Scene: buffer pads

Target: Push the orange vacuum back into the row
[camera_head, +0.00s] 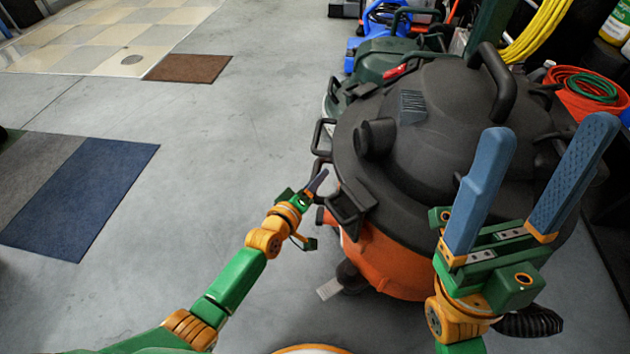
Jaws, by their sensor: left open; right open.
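The orange vacuum (385,262) stands upright on the floor right in front of me, with a large black lid (430,120) and a black handle (492,80) on top. My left gripper (316,184) is low at the vacuum's left side, by its black latch (350,205); its fingers are small in view, and I cannot tell whether they touch. My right gripper (530,185) is open and empty, its two blue fingers pointing up in front of the vacuum's right part. It hides some of the lid and the orange tank.
Behind the vacuum stand a dark green machine (385,55) and a blue machine (385,17). A yellow hose (537,30) and an orange bucket (590,95) are at the back right. Mats (85,190) lie at left; the grey floor (230,130) between is clear.

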